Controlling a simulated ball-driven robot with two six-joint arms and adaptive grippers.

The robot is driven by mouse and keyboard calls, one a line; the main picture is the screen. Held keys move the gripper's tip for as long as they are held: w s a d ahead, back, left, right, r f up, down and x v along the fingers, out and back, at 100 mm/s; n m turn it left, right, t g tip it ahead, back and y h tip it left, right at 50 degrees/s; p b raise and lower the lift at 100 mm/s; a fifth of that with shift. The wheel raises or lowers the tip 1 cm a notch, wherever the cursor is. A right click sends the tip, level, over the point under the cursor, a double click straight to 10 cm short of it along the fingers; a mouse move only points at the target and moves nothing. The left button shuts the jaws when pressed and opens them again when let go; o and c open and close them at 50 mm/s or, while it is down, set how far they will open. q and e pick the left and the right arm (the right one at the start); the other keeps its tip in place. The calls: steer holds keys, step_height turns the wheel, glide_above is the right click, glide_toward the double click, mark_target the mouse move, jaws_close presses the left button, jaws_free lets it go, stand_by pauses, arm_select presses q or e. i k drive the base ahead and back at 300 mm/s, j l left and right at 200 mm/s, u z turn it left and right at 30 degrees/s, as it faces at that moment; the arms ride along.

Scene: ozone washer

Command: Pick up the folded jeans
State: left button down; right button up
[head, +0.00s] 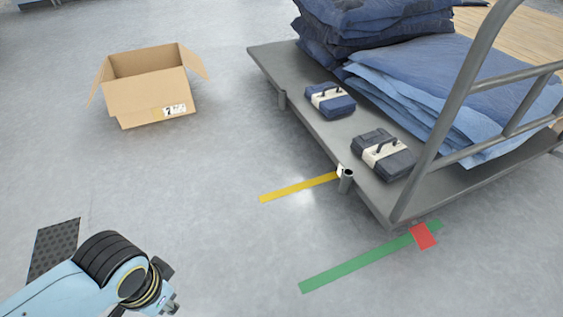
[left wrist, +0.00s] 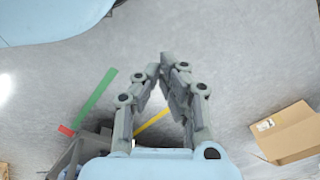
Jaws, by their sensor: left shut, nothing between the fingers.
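Two small folded jeans bundles with pale bands and dark handles lie on the grey cart (head: 270,60) in the head view. One is blue (head: 341,107), and the other is dark grey (head: 373,141), nearer the cart's front corner. Larger flat stacks of blue denim (head: 420,85) and darker denim (head: 365,22) lie behind them. My left gripper (head: 170,290) is low at the lower left, over bare floor and well apart from the cart. In the left wrist view its fingertips (left wrist: 164,66) meet with nothing between them. My right gripper is in neither view.
An open, empty-looking cardboard box (head: 145,88) stands on the floor at the upper left; it also shows in the left wrist view (left wrist: 290,140). The cart's tubular handle (head: 455,95) rises at the right. Yellow (head: 298,187) and green (head: 350,265) floor strips lie before the cart. The floor between is clear.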

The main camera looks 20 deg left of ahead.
mark_target(391, 160)
steer(key=i+j+u, duration=0.15)
steer(key=i+j, duration=0.45)
steer(key=i+j+u, duration=0.1)
steer(key=i+j, duration=0.45)
steer(key=i, duration=0.15)
